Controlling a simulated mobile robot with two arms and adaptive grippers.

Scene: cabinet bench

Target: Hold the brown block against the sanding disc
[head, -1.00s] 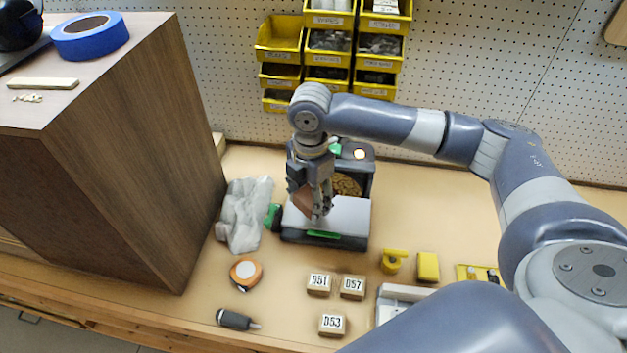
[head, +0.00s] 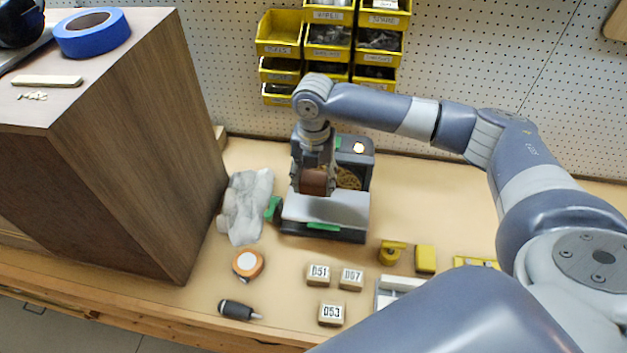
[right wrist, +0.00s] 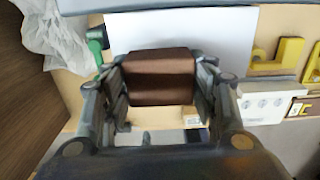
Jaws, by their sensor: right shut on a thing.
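My right gripper (head: 314,190) is shut on the brown block (head: 313,181), above the grey plate (head: 325,209) of the sander. In the right wrist view the brown block (right wrist: 160,78) sits between both fingers of my right gripper (right wrist: 160,90). The sanding disc (head: 349,177) is a tan round face on the dark sander, just right of the block and partly hidden by the gripper. I cannot tell whether the block touches the disc. A light on the sander (head: 358,147) glows. My left gripper is not in view.
A tall brown cabinet (head: 120,170) stands at the left, with a crumpled clear bag (head: 245,205) beside the sander. Yellow bins (head: 330,40) hang behind.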

